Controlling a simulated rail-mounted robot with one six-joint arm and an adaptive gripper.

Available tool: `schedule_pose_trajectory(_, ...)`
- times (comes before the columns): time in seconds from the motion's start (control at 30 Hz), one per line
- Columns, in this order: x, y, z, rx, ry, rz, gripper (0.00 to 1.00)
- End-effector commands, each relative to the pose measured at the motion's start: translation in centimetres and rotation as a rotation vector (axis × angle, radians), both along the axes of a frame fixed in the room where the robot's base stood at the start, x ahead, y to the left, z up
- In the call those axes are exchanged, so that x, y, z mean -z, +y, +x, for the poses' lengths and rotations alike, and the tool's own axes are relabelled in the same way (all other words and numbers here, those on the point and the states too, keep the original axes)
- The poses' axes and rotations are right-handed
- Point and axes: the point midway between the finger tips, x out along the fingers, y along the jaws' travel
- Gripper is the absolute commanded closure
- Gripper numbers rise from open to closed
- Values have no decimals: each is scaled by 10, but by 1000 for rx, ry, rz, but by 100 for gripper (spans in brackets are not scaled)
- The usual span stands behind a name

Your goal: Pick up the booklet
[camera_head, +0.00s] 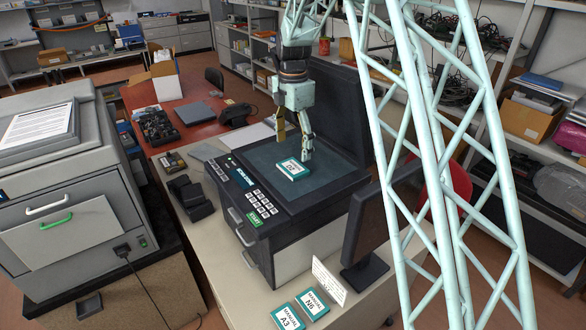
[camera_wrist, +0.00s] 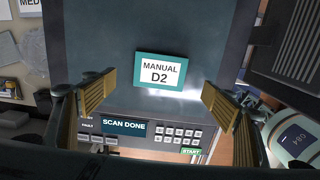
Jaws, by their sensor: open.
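The booklet (camera_head: 291,168) has a teal border and a white label. It lies on the glass of the scanner (camera_head: 258,160), whose lid stands open behind it. In the wrist view the booklet (camera_wrist: 160,71) reads "MANUAL D2" and lies flat, slightly tilted. My gripper (camera_head: 293,148) is above the scanner glass, close over the booklet in the head view. In the wrist view my gripper (camera_wrist: 160,95) is open, with its two ribbed yellow-brown finger pads to the left and right of the booklet, apart from it. Nothing is between the pads but the view of the booklet.
The scanner display (camera_wrist: 124,127) reads "SCAN DONE". Two more teal booklets, A3 (camera_head: 287,318) and N6 (camera_head: 312,304), lie on the table's front by a white sign (camera_head: 328,279). A dark monitor (camera_head: 383,225) stands right of the scanner. A large printer (camera_head: 62,190) stands left.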

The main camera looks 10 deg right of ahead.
Motion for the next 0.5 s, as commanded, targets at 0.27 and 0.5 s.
schedule_pose_trajectory(0.27, 0, 0, 0, 0, 0, 0, 22)
schedule_pose_trajectory(0.5, 11, 0, 0, 0, 2, 0, 22)
